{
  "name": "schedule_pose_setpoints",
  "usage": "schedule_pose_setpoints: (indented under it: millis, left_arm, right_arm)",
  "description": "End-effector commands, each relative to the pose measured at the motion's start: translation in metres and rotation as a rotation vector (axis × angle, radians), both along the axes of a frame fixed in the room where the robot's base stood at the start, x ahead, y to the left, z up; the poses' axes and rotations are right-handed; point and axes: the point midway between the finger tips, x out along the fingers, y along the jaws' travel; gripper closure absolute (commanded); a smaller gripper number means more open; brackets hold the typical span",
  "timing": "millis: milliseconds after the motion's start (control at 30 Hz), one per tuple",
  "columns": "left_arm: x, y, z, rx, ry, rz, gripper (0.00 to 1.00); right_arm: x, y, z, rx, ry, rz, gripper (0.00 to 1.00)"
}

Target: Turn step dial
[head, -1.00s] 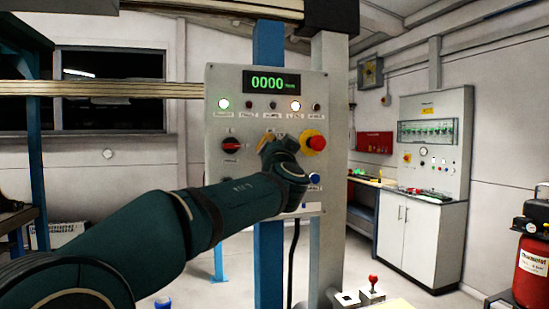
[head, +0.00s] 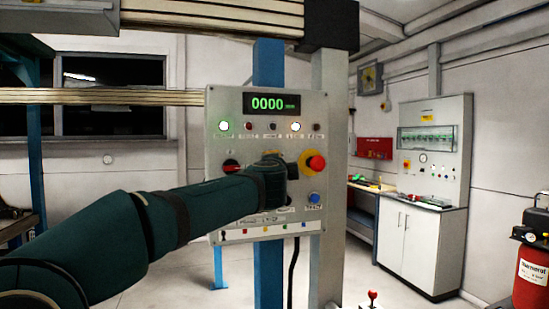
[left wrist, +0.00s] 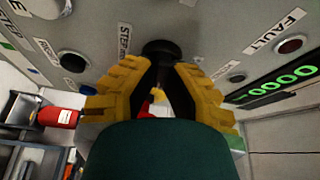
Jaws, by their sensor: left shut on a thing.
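The step dial (left wrist: 160,48) is a black round knob beside a "STEP" label in the left wrist view. My left gripper (left wrist: 160,68) has its yellow fingers closed in on the knob from both sides. In the head view my left gripper (head: 274,160) is at the middle of the grey control panel (head: 215,112), and my wrist hides most of the dial and fingertips. The panel's display (head: 272,103) reads 0000 in green. My right gripper is not in view.
A red mushroom button on a yellow ring (head: 315,163) sits just right of my gripper, with a blue button (head: 314,197) below it. A black and red selector (head: 231,166) is to the left. Small lamps line the panel above.

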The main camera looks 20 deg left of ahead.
Motion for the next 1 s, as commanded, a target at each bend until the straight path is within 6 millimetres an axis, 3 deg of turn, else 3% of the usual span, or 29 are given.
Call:
schedule_pose_setpoints:
  millis: [300,867,900,933,967,1000]
  left_arm:
    - [-0.001,0.002,0.004,0.105,0.066,0.003,1.0]
    - [-0.001,0.002,0.002,0.129,0.081,0.005,1.0]
    - [-0.001,0.002,0.002,0.129,0.081,0.005,0.77]
    - [0.0,0.002,0.002,0.129,0.081,0.005,0.67]
    - [0.0,0.002,0.002,0.129,0.081,0.004,0.59]
    - [0.0,0.001,0.002,0.129,0.082,0.003,0.59]
  right_arm:
    - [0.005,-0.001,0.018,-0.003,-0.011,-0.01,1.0]
    - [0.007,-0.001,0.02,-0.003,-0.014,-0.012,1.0]
    - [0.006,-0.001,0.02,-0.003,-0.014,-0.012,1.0]
    - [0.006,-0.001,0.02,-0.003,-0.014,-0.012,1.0]
    - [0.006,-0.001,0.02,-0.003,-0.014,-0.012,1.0]
    - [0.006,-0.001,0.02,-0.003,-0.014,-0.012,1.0]
